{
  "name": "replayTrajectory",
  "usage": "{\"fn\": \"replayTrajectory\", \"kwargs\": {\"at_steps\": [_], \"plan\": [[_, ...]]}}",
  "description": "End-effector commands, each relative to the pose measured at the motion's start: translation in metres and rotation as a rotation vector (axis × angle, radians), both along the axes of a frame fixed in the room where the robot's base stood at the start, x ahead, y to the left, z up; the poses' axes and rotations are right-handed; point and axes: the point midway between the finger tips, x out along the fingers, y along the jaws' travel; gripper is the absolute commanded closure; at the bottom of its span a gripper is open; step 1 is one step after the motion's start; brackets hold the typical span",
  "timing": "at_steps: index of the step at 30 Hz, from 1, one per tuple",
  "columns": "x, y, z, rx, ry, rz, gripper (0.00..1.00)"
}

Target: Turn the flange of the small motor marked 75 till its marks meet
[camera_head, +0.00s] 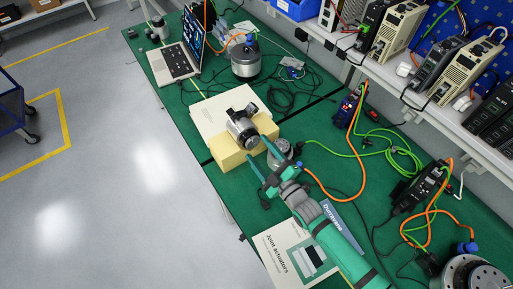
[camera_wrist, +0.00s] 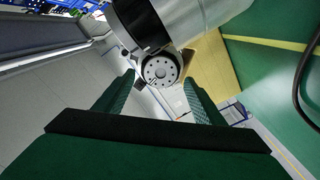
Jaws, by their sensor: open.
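A silver and black motor (camera_head: 240,128) lies on its side on a yellow foam block (camera_head: 228,158) in the head view. In the wrist view a silver motor body (camera_wrist: 185,18) fills the top, and its round grey flange (camera_wrist: 160,70) with a ring of holes faces the camera. My gripper (camera_head: 265,170) is open beside the foam block. In the wrist view its fingers (camera_wrist: 159,95) stand apart on either side of the flange, with gaps visible. The number 75 and the alignment marks are too small to read.
A booklet titled Joint actuators (camera_head: 290,258) lies by the front edge. A laptop (camera_head: 178,62), a larger motor (camera_head: 246,62) and loose orange and green cables (camera_head: 395,155) lie on the green bench.

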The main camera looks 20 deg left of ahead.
Motion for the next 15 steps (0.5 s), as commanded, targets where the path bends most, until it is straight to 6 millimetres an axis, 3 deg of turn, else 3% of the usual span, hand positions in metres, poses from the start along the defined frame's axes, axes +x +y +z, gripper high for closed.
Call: {"fn": "replayTrajectory", "kwargs": {"at_steps": [6,15], "plan": [[0.0098,0.012,-0.0003,0.0,0.001,-0.001,0.37],[0.0107,0.0132,-0.0004,-0.001,0.0,-0.001,0.37]]}}
